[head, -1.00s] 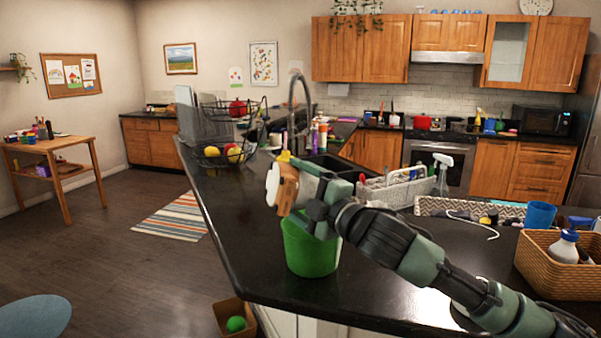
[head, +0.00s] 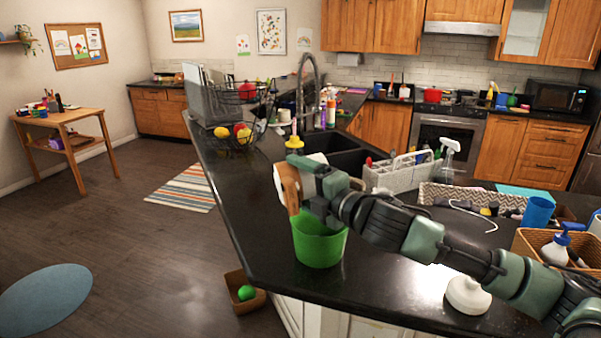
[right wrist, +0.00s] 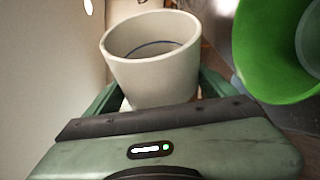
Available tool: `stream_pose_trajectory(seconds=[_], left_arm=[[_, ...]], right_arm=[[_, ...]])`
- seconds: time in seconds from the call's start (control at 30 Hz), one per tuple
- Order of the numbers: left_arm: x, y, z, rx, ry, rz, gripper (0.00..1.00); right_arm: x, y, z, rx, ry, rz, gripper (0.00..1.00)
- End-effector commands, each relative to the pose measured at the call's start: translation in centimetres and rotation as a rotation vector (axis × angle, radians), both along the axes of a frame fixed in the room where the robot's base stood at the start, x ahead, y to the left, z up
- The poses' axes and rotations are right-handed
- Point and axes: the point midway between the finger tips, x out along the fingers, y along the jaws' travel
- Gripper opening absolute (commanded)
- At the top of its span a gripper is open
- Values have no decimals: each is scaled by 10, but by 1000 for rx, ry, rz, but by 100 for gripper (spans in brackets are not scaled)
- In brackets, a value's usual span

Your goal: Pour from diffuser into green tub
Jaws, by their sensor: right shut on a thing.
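The diffuser (head: 288,184), white with a wood-coloured part, is in my right gripper (head: 312,182), which is shut on it. It is tilted over above the left rim of the green tub (head: 320,247) and apart from it. The tub stands on the dark counter near its front edge. In the right wrist view the diffuser (right wrist: 152,72) shows as a pale round vessel with an open mouth, between the fingers. The green tub (right wrist: 272,50) is just right of it there. I cannot make out its contents. My left gripper is not in view.
A white dome-shaped piece (head: 468,296) lies on the counter under my right arm. A grey caddy (head: 400,175) and the sink (head: 335,150) are behind the tub. A wicker basket (head: 550,262) is at the right. The counter (head: 245,215) left of the tub is clear.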

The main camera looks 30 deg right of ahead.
Motion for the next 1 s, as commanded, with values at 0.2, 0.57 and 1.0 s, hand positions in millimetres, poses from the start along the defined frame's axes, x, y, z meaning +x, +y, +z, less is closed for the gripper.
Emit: stream_pose_trajectory(seconds=[0.2, 0.57, 1.0], left_arm=[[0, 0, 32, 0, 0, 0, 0], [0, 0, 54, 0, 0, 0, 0], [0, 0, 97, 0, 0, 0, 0]], right_arm=[[0, 0, 14, -84, 16, 0, 19], [0, 0, 15, -169, 35, 0, 19], [1, 0, 38, -382, 77, 0, 19]])
